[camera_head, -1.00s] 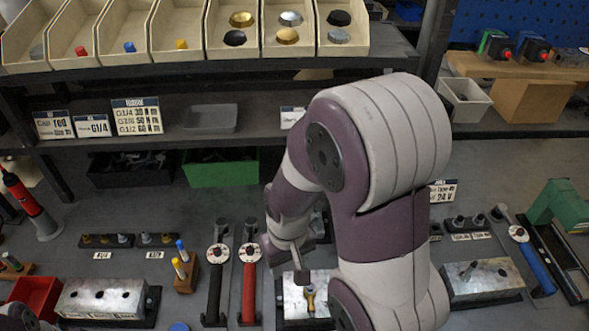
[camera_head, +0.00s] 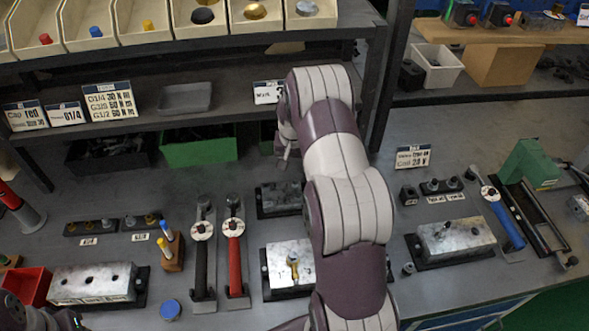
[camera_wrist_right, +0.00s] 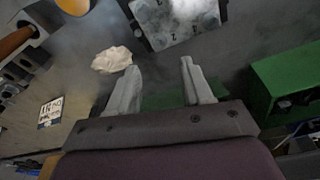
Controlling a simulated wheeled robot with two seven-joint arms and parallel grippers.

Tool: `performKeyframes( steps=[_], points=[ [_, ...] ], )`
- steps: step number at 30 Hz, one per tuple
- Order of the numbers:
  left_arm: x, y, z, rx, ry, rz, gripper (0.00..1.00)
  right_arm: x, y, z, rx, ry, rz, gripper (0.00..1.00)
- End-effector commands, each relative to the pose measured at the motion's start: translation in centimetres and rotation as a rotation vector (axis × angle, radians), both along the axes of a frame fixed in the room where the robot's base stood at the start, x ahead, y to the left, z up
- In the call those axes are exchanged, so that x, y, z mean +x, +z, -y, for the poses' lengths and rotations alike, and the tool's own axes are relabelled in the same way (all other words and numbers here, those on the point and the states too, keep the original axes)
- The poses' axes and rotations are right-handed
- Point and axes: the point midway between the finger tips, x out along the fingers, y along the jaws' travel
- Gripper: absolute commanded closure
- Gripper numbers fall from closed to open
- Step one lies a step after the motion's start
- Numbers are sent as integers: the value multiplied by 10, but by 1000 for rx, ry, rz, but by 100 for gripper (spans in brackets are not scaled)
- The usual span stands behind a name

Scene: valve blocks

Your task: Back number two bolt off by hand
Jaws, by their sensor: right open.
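The pale metal valve block (camera_head: 287,279) stands on the bench at the centre in the head view. A brass bolt (camera_head: 293,262) stands upright in its top, near the middle; my right arm hides the block's right part. My right gripper (camera_head: 284,155) is beyond the block, near the back of the bench and clear of the bolt. In the right wrist view its two fingers (camera_wrist_right: 162,78) are apart, with nothing between them. A pale marked block (camera_wrist_right: 178,18) shows at the top there; I cannot tell which one. Only part of my left arm shows at bottom left.
A black-handled tool (camera_head: 202,255) and a red-handled tool (camera_head: 235,255) lie left of the block. Other blocks stand at left (camera_head: 92,284) and right (camera_head: 458,238). A shelf (camera_head: 130,130) with a green bin (camera_head: 198,146) closes off the back.

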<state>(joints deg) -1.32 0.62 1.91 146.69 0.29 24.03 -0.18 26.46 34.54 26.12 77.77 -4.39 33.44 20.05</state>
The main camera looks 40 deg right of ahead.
Motion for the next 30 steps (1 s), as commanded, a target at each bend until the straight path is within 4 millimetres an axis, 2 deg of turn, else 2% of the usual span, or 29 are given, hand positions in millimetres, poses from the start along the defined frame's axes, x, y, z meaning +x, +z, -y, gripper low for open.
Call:
performKeyframes(
  steps=[6,10,15,22,24,27,30],
  points=[
    [0,13,0,0,0,0,57,5,-50,5,1,2,-3,50],
    [0,16,0,0,0,0,57,8,-71,7,0,3,-2,50],
    [0,17,0,0,0,0,57,9,-83,9,-1,3,0,50],
    [0,16,0,0,0,0,57,9,-84,9,-1,3,0,50],
    [0,16,0,0,0,0,57,9,-84,9,-1,3,0,73],
    [0,16,0,0,0,0,57,9,-83,9,-1,3,0,100],
    [0,16,0,0,0,0,57,9,-83,9,-1,4,0,100]
  ],
)
